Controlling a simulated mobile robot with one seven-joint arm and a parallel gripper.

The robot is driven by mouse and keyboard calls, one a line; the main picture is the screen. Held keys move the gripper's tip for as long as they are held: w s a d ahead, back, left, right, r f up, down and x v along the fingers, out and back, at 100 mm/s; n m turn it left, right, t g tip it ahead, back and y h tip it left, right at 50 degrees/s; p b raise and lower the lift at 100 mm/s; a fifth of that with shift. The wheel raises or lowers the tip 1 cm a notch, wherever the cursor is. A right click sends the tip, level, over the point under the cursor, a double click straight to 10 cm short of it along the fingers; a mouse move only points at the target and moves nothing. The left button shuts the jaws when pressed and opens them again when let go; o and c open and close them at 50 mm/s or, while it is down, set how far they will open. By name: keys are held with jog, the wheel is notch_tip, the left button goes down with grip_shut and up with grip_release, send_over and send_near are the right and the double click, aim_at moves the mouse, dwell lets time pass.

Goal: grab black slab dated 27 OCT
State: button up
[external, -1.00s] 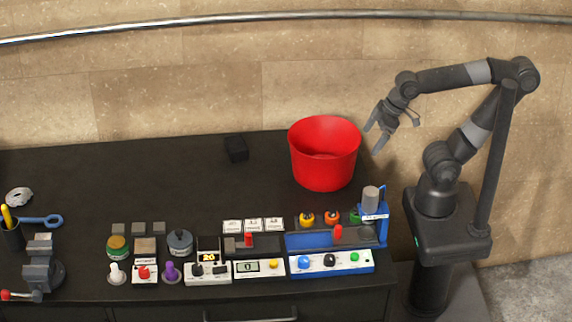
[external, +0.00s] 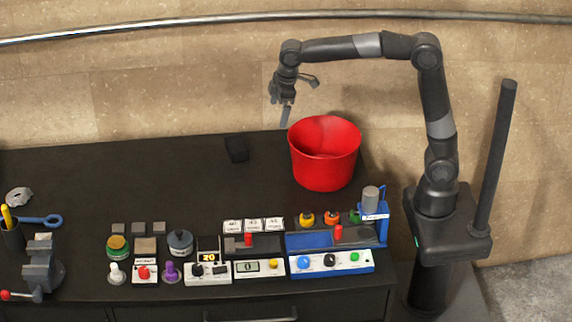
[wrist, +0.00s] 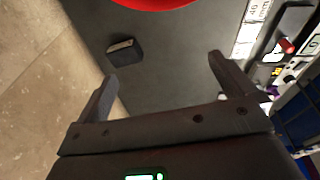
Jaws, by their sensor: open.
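A small black block (external: 236,149) lies on the dark table near its back edge, left of the red bucket. It also shows in the wrist view (wrist: 124,50), with a lighter strip along one edge; no date can be read on it. Several small dark grey slabs (external: 138,228) lie in a row near the table's front left, also with no readable date. My gripper (external: 299,100) is in the air above the back of the table, up and to the right of the black block. In the wrist view my gripper (wrist: 163,68) is open with nothing between its fingers.
A red bucket (external: 325,160) stands at the back right, below and right of my gripper. A blue press (external: 372,215), control boxes (external: 330,262) and white labelled tiles (external: 253,225) fill the front. A vise (external: 40,268) is at front left. The back left tabletop is clear.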

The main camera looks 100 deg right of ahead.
jog(key=w+d+f+g, duration=0.1)
jog(key=w+d+f, duration=0.55)
jog(key=w, duration=0.25)
jog(key=g, duration=0.1)
send_over(236, 143)
notch_tip(236, 143, down, 6)
jog(key=shift+n+y, duration=0.4)
notch_tip(236, 143, down, 11)
jog(key=shift+s+r, duration=0.1)
jog(key=c, duration=0.9)
